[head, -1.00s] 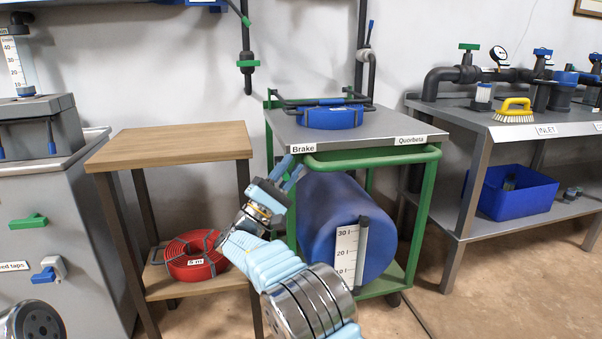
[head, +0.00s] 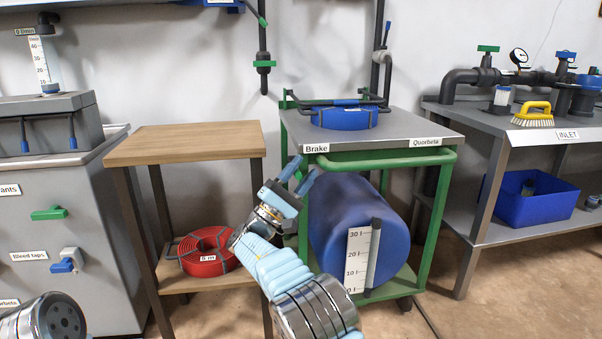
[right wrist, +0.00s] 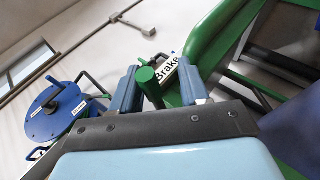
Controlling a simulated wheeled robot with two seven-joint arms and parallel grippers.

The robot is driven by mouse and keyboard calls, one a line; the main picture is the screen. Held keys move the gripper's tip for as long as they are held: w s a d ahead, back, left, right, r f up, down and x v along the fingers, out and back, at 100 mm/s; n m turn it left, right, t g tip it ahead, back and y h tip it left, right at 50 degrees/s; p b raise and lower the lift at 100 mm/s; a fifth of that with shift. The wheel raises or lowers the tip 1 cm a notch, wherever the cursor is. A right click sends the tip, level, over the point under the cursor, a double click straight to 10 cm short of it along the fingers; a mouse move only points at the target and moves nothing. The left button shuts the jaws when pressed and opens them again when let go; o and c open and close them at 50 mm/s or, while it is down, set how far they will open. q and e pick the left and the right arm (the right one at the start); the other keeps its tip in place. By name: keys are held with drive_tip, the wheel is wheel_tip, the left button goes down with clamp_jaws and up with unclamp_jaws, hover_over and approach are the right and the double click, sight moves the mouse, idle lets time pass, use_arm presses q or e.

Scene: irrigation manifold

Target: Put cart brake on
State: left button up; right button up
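The green cart (head: 437,185) has a grey top and carries a "Brake" label (head: 316,148) at its front left corner. A green round-ended handle (right wrist: 148,82), seen close to that label in the right wrist view, appears to be the brake lever. My right gripper (head: 301,174) is at the cart's front left corner, just below the label. In the right wrist view its two blue fingers (right wrist: 160,88) are apart, with the handle between them in the picture and gaps showing beside it. I cannot tell how deep the handle sits. My left gripper is out of view.
A blue drum (head: 345,225) lies in the cart below its top. A wooden table (head: 185,144) with a red hose coil (head: 205,252) on its shelf stands left of the cart. A grey bench (head: 468,125) stands on the right. Floor shows between cart and bench.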

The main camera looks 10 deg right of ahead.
drive_tip(key=shift+r, duration=0.1)
drive_tip(key=v, duration=1.4)
drive_tip(key=shift+p, duration=0.4)
